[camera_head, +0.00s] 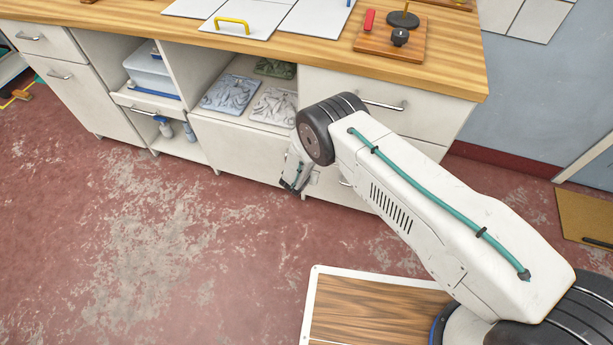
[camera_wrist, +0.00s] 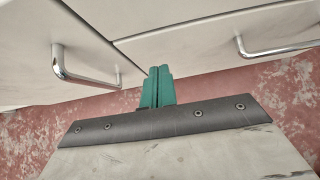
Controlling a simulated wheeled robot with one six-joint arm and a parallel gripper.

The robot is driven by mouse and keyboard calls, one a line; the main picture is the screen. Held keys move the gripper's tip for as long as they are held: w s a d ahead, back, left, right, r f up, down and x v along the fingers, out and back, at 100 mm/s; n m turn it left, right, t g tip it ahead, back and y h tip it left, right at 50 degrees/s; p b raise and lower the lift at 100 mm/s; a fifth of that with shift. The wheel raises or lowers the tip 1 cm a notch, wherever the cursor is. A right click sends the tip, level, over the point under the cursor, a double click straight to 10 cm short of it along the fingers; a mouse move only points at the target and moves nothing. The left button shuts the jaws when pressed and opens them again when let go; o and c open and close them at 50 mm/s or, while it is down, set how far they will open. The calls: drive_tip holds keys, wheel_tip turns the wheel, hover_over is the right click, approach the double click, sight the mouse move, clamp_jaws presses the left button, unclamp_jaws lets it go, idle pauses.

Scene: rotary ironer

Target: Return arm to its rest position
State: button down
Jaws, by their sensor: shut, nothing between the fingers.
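My gripper (camera_wrist: 157,86) shows in the wrist view as two green fingers pressed together, with nothing between them. It points at the floor close to white cabinet fronts with two metal handles, one on the left (camera_wrist: 84,70) and one on the right (camera_wrist: 275,42). In the head view my white arm, with a teal cable along it, reaches from the lower right toward the cabinet. Its wrist end (camera_head: 296,172) hangs in front of the lower cabinet, partly hidden behind the dark elbow joint. The fingertips are too small to make out there.
A wooden worktop (camera_head: 290,50) runs along the back, with a board (camera_head: 390,45) carrying a red piece and black knobs. An open shelf (camera_head: 232,117) holds crumpled cloth-like items. A wood-topped panel (camera_head: 370,310) lies near my base. The red floor (camera_head: 150,240) at left is clear.

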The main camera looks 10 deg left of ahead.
drive_tip(key=v, duration=1)
drive_tip(key=shift+s+a, duration=0.25)
drive_tip(key=shift+s, duration=0.05)
drive_tip(key=shift+f, duration=0.1)
